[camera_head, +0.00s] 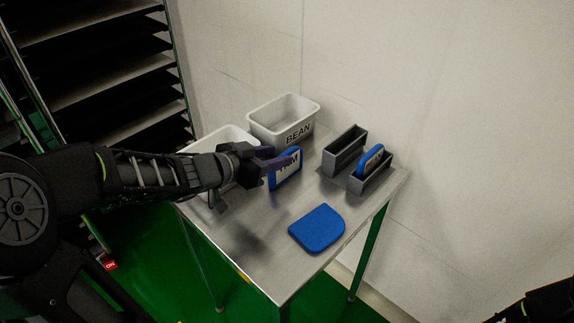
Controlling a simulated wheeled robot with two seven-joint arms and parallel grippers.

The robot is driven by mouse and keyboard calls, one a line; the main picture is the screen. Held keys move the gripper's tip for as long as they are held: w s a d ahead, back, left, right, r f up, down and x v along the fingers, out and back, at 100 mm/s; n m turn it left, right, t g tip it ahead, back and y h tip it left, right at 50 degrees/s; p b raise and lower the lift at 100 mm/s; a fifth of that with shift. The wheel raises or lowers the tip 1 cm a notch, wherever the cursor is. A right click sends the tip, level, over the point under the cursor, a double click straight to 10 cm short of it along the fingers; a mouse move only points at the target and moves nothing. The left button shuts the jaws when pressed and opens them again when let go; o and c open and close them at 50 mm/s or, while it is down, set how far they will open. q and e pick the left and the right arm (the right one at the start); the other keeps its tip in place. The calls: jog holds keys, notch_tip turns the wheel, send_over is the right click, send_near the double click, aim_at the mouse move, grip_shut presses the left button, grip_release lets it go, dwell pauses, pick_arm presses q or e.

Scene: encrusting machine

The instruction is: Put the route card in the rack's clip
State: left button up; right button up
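A blue-framed card with a white lettered face (286,180) stands upright above the steel table. My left gripper (282,160) reaches in from the left with its fingers at the top of this card and looks shut on it; a finger hides part of the lettering. I cannot tell whether the card's lower edge touches the table. A tall rack with dark shelves (105,83) stands at the far left. I cannot make out a clip on it. Only a dark piece of my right arm shows at the bottom right; its gripper is out of view.
On the table (240,240) are a white bin marked BEAN (284,117), another white bin (222,137) partly behind my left arm, two grey holders (344,152) (380,178), one with a blue item (370,160), and a flat blue pad (317,228). The front left is clear.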

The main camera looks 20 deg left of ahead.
aim_at(294, 151)
pick_arm(q)
jog(key=shift+b+x, duration=0.4)
jog(key=shift+x, duration=0.6)
jog(key=shift+w+d+f, duration=0.1)
jog(key=shift+w+f, duration=0.05)
jog(key=shift+w, duration=0.1)
jog(key=shift+w+d+f+b, duration=0.1)
jog(key=shift+w+f+b, duration=0.2)
jog(key=shift+w, duration=0.1)
jog(key=b+x, duration=0.1)
jog(key=x, duration=0.2)
jog(key=shift+w+f, duration=0.1)
jog(key=shift+w, duration=0.15)
jog(key=shift+w+d, duration=0.1)
jog(key=shift+w, duration=0.15)
jog(key=shift+c, duration=0.6)
